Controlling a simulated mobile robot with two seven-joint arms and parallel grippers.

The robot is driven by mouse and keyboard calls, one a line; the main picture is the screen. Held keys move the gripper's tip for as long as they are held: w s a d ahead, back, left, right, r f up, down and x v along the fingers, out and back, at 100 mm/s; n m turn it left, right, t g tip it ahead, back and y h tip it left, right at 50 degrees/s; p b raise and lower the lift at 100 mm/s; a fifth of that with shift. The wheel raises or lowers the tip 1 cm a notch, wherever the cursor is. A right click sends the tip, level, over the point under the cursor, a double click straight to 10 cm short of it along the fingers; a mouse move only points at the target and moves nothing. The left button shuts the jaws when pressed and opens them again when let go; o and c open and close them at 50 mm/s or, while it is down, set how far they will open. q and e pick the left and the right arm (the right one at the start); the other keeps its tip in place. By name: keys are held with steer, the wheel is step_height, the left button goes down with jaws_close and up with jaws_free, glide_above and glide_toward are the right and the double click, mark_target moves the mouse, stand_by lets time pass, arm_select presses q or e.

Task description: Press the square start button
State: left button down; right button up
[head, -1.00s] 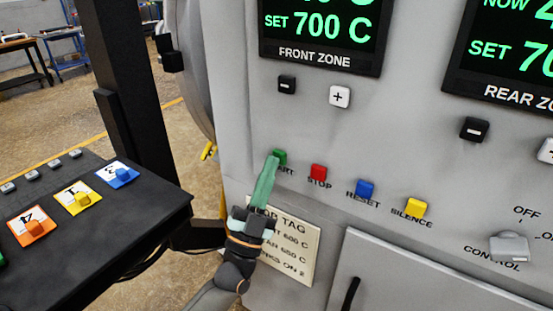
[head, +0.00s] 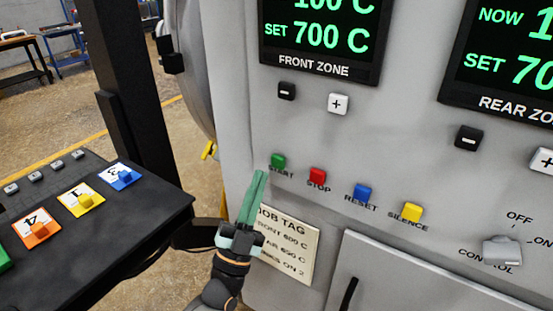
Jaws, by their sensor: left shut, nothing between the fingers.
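The square green start button (head: 278,160) sits at the left end of the button row on the grey furnace panel, with the START label under it. It shows fully. My left gripper (head: 262,174) is shut and empty. Its green fingers point up, with the tips just below and left of the button, over the left edge of the START label. In the picture a small gap separates the tips from the button. My right gripper is not in view.
Red stop (head: 318,175), blue reset (head: 361,193) and yellow silence (head: 412,212) buttons run to the right. The control knob (head: 502,251) is further right. A job tag (head: 287,243) is behind my gripper.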

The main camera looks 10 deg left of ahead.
arm_select(q)
steer(key=s, duration=0.1)
steer(key=s+a+p, duration=0.1)
steer(key=shift+s, duration=0.4)
stand_by(0.3)
